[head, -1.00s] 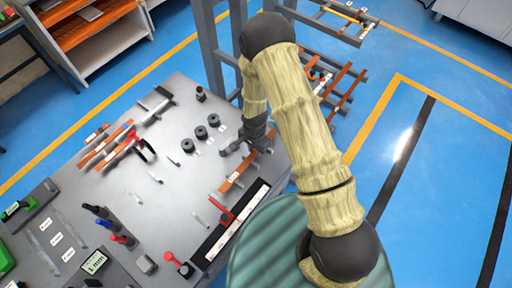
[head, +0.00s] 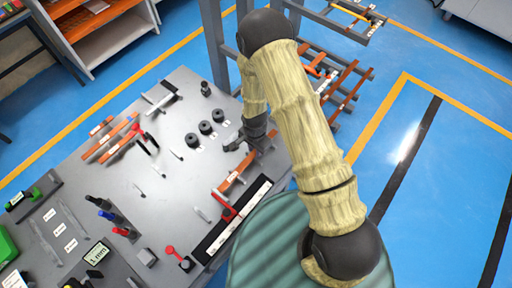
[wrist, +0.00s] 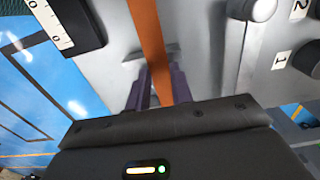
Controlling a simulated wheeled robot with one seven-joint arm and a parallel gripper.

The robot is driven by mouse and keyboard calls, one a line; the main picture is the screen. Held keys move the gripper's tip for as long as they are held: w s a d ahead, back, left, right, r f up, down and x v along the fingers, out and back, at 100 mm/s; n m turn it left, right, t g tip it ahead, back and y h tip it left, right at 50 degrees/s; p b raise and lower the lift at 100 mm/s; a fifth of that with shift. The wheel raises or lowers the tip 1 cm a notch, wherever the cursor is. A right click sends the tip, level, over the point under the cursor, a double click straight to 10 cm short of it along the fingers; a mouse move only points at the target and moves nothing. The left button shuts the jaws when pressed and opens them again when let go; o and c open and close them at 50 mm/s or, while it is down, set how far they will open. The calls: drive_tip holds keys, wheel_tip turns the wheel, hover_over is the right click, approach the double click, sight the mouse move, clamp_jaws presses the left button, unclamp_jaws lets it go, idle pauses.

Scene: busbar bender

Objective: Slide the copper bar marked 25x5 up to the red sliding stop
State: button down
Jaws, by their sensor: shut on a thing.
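A copper bar (head: 236,178) with a small white label lies along the right part of the grey bench. The label is too small to read. My gripper (head: 252,146) is shut on the bar near its far end. In the wrist view the bar (wrist: 149,35) runs between the two fingers of my gripper (wrist: 160,88). The red sliding stop (head: 230,212) is at the bar's near end, beside the black and white scale (head: 235,218). Whether bar and stop touch, I cannot tell. The scale also shows in the wrist view (wrist: 50,22).
Several dark round pieces (head: 204,127) stand left of my gripper. Other copper bars (head: 112,140) lie on the bench's far left part. A red-handled clamp (head: 178,257) is at the near edge. A rack with bars (head: 342,85) stands beyond the bench.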

drive_tip(key=shift+s+a, duration=0.2)
drive_tip(key=shift+s, duration=0.1)
